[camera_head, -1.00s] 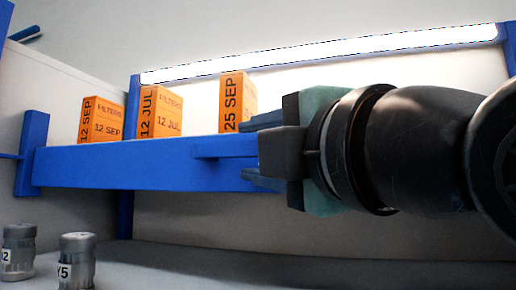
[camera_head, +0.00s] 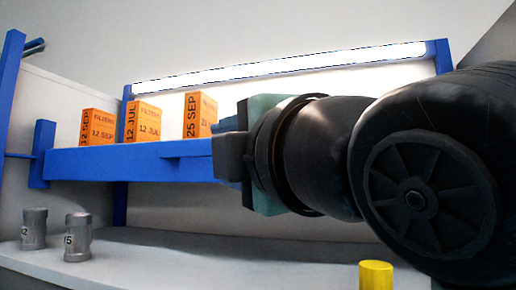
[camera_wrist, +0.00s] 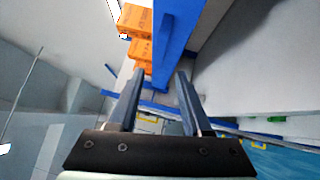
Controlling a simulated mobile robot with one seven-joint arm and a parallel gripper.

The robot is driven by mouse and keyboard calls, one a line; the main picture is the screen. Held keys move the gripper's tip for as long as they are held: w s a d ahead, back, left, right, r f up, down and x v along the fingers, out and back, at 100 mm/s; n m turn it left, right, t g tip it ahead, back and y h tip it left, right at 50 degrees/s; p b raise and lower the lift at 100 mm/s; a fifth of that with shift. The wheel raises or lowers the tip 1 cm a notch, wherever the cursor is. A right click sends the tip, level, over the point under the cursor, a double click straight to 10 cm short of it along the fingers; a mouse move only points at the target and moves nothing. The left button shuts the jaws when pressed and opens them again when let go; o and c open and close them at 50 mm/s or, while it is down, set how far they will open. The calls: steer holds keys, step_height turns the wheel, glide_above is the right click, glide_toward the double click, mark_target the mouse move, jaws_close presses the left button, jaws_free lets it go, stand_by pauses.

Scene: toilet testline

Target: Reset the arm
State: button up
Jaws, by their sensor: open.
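My gripper (camera_wrist: 158,100) is open and empty in the wrist view, with its two blue-grey fingers apart. In the head view my gripper (camera_head: 228,150) is in front of the right part of the blue shelf (camera_head: 130,164), its fingers mostly hidden behind its dark body. In the wrist view the blue shelf (camera_wrist: 172,40) runs up from between the fingertips. My dark arm fills the right side of the head view.
Orange filter boxes stand on the shelf, marked 12 SEP (camera_head: 98,128), 12 JUL (camera_head: 143,122) and 25 SEP (camera_head: 200,114). Two grey cylinders (camera_head: 34,229) (camera_head: 77,237) stand on the lower surface at left. A yellow cylinder (camera_head: 376,275) stands at the bottom right. The lower surface between is clear.

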stand_by(0.3)
steer(key=s+d+f+m+t+h, duration=0.2)
steer(key=s+m+t+h, duration=0.2)
steer(key=m, duration=0.8)
steer(key=s+d+f+m+t+h, duration=0.2)
steer(key=s+m+t+h, duration=0.3)
steer(key=m, duration=0.8)
steer(key=shift+f+t, duration=0.5)
steer(key=shift+f, duration=0.3)
